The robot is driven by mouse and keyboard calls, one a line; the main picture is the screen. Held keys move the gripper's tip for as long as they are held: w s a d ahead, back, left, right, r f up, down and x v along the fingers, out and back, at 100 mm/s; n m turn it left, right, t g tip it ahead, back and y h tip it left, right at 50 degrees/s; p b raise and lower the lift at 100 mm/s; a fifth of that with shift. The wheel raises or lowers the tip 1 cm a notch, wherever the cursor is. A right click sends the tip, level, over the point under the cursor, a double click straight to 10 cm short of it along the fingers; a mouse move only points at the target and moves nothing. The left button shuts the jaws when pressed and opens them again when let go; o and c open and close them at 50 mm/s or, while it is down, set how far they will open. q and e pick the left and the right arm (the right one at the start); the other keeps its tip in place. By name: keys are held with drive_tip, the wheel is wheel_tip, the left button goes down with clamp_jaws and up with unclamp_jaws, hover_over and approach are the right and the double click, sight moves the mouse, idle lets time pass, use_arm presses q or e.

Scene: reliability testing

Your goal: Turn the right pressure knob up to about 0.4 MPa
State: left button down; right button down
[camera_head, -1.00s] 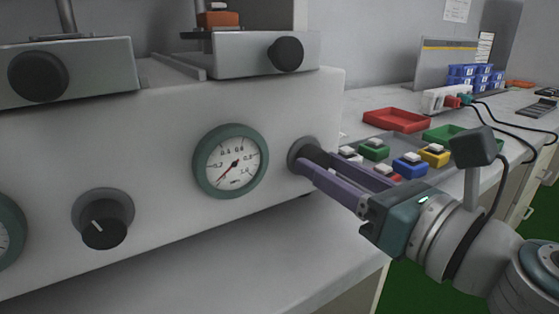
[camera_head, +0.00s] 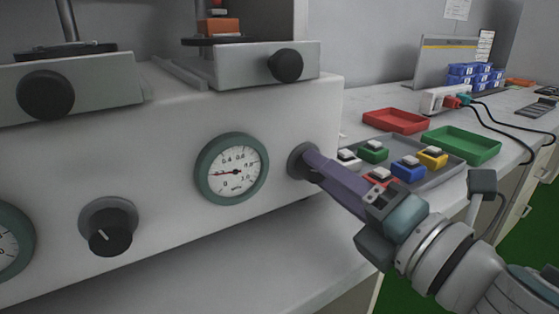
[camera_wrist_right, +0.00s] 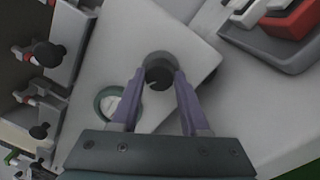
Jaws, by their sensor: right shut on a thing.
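The right pressure knob (camera_head: 301,161) is a dark round knob on the front of the white machine, right of its gauge. My right gripper (camera_head: 312,166) is shut on it, its purple fingers on both sides; one finger mostly hides the other in the head view. In the right wrist view the knob (camera_wrist_right: 159,74) sits between the fingertips (camera_wrist_right: 160,82). The right gauge (camera_head: 232,170) has a green rim, and its red needle points left, at about 0.2. The gauge also shows in the right wrist view (camera_wrist_right: 111,103), its scale too small to read. My left gripper is not in view.
A second black knob (camera_head: 110,237) sits left of the gauge, and part of another gauge (camera_head: 12,242) shows at the left edge. A grey tray (camera_head: 443,172) with coloured button blocks, a red tray (camera_head: 396,121) and a green tray (camera_head: 461,146) stand on the bench to the right.

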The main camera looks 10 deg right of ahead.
drive_tip(key=m+p, duration=0.1)
drive_tip(key=m, duration=0.4)
drive_tip(key=shift+m+h+p, duration=0.3)
drive_tip(key=shift+m, duration=0.1)
drive_tip(key=shift+m+p, duration=0.6)
drive_tip(key=shift+m, duration=1.4)
drive_tip(key=shift+c, duration=2)
unclamp_jaws()
drive_tip(key=shift+s, duration=0.3)
drive_tip(key=p+v, duration=0.1)
drive_tip(key=v, duration=0.8)
drive_tip(key=shift+s, duration=0.2)
